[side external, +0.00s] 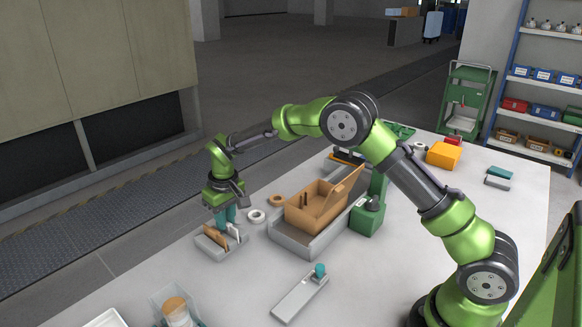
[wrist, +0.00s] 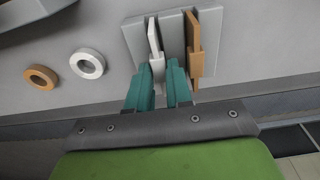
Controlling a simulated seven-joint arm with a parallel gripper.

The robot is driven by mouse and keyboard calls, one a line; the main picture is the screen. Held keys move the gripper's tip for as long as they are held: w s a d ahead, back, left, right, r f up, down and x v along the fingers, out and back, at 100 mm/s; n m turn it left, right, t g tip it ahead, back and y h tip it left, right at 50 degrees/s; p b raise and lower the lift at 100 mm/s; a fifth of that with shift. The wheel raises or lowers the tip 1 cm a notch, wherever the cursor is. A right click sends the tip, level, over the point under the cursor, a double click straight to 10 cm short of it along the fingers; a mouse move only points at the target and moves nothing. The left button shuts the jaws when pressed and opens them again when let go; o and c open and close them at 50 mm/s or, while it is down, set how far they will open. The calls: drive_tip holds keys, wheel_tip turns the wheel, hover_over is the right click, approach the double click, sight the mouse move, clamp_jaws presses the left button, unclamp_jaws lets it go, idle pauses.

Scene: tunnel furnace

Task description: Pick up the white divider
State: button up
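The white divider (wrist: 154,38) stands in a slot of a grey holder (wrist: 138,40), beside an orange-brown divider (wrist: 194,48). My gripper (wrist: 160,72) has two teal fingers, apart, with the lower end of the white divider between their tips in the wrist view. I cannot tell whether either finger touches it. The brown divider is outside the right finger. In the side view my gripper (side external: 227,215) points down over the holder (side external: 221,251); the white divider (side external: 234,231) is partly hidden by the fingers, and the brown divider (side external: 214,236) shows left of it.
A white ring (side external: 256,216) and an orange ring (side external: 277,200) lie close by. An orange-brown open box (side external: 310,207) on a grey tray stands to the right. A clear container (side external: 177,310) is at the front. A grey plate with a teal knob (side external: 299,297) lies front right.

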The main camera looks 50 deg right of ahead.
drive_tip(key=shift+c, duration=1.1)
drive_tip(key=shift+r, duration=3.5)
